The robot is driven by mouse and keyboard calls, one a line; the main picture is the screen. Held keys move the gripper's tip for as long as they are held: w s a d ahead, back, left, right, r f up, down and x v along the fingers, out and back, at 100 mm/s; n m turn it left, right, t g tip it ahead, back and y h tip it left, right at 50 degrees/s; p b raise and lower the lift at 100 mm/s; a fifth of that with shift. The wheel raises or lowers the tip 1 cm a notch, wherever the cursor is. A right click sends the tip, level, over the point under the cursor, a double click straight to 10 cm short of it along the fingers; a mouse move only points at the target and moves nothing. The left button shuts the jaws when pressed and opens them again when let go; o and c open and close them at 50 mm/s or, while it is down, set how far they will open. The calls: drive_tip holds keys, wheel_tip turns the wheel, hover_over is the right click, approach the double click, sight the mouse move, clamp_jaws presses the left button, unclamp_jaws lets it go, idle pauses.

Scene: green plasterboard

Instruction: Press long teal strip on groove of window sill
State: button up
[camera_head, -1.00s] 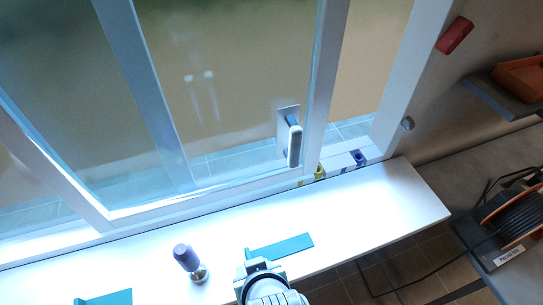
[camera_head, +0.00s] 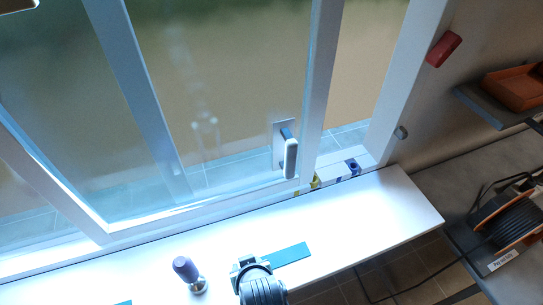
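A long teal strip (camera_head: 290,254) lies on or just above the white window sill (camera_head: 370,215), at the front middle. My gripper (camera_head: 250,265) is at the strip's left end, seen from above. My wrist hides its fingertips, so I cannot tell if they are around the strip. A second teal piece (camera_head: 124,302) shows only as a small corner at the bottom edge, on the left of the sill. The groove cannot be made out clearly; yellow and blue parts (camera_head: 316,181) sit along the window frame's lower edge.
A purple-handled tool (camera_head: 187,270) stands on the sill left of my gripper. The window (camera_head: 220,120) with its handle (camera_head: 289,155) rises behind the sill. A cable reel (camera_head: 505,220) and an orange box (camera_head: 513,88) are at the right. The sill's right part is clear.

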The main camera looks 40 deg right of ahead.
drive_tip(key=shift+w+f, duration=0.1)
drive_tip(key=shift+f, duration=0.05)
clamp_jaws()
idle(1.4)
